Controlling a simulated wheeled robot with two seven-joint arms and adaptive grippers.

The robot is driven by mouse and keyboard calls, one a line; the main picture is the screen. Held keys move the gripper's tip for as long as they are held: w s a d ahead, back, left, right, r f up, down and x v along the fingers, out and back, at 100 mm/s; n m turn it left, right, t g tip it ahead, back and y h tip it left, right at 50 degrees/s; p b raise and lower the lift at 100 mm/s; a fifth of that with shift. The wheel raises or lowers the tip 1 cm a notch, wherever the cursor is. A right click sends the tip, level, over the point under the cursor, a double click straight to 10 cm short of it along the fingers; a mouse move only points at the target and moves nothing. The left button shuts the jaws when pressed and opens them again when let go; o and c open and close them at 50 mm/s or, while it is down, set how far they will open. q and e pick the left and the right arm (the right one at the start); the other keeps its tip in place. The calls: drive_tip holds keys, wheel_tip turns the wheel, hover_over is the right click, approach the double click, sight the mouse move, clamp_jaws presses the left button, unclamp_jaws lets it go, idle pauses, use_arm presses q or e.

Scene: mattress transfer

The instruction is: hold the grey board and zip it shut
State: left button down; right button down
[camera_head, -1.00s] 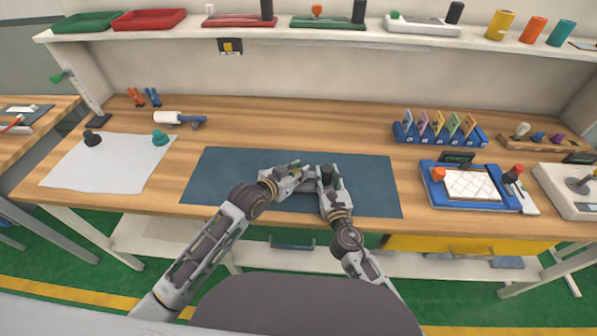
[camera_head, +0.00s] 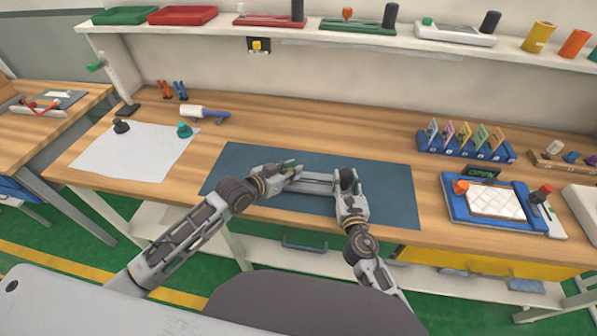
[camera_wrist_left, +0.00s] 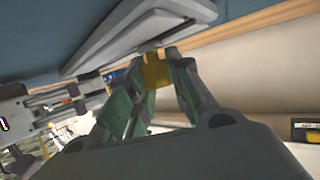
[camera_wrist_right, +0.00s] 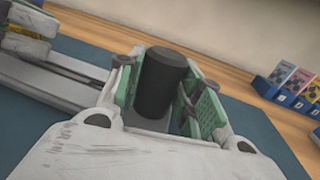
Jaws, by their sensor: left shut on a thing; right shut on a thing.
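The grey board (camera_head: 318,184) lies on the dark blue mat between my two grippers; a groove runs along it in the right wrist view (camera_wrist_right: 50,78). My left gripper (camera_head: 291,171) is shut on a small yellow tab (camera_wrist_left: 154,70) at the board, toward its left side. My right gripper (camera_head: 348,179) is shut on a black upright cylinder (camera_wrist_right: 161,82) at the board's right end. The cylinder stands between the green finger pads. My fingers hide parts of the tab and the board's ends.
The blue mat (camera_head: 390,195) has bare room on both sides of the grippers. A blue tray with a white pad (camera_head: 494,203) and a blue card rack (camera_head: 465,147) stand right. A white sheet (camera_head: 125,155) with two knobs lies left. A shelf (camera_head: 330,38) runs above.

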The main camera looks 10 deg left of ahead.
use_arm(q)
drive_tip(key=shift+a, duration=1.7)
use_arm(e)
drive_tip(key=shift+r, duration=0.1)
drive_tip(key=shift+d, duration=0.1)
use_arm(q)
drive_tip(key=c, duration=1.3)
unclamp_jaws()
drive_tip(key=shift+o, duration=0.2)
drive_tip(key=shift+s, duration=0.15)
drive_tip(key=shift+s, duration=0.1)
drive_tip(key=v, duration=1.1)
drive_tip(key=shift+s, duration=0.15)
drive_tip(key=shift+a+r, duration=0.15)
drive_tip(key=shift+a, duration=0.05)
